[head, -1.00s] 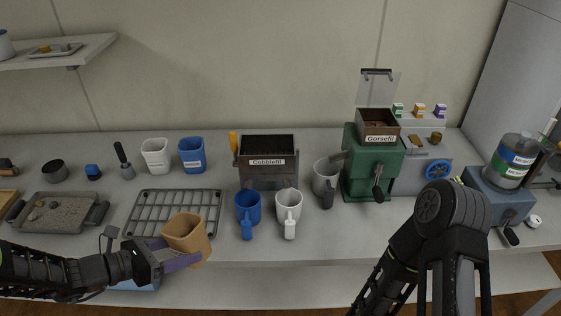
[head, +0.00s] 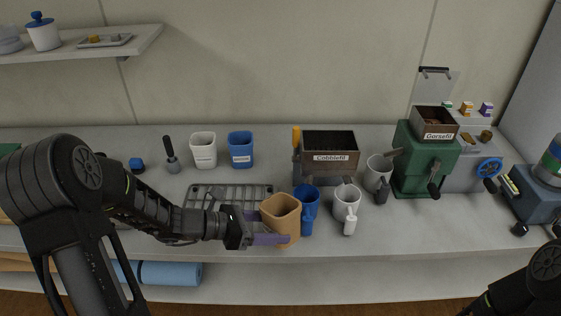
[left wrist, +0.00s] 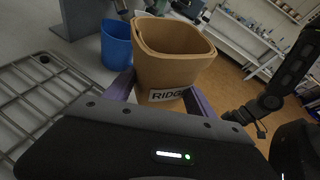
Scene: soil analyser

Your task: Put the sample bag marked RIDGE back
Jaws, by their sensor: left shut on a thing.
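The sample bag marked RIDGE is a tan, open-topped container (head: 281,218); its label shows in the left wrist view (left wrist: 172,95). My left gripper (head: 266,227) is shut on it, with purple fingers on either side, and holds it upright in front of the wire rack (head: 232,192), at the counter's front edge. Two similar containers, one white (head: 203,150) and one blue (head: 240,149), stand at the back of the counter. Their labels are too small to read. My right arm shows at the lower right corner of the head view, but its gripper is out of view.
A blue mug (head: 307,205) is just right of the held bag, with a white mug (head: 346,203) and a grey mug (head: 378,173) beyond. Behind stand the Cobblefil box (head: 329,160) and the green Gorsefil machine (head: 410,165). The rack is partly hidden by my arm.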

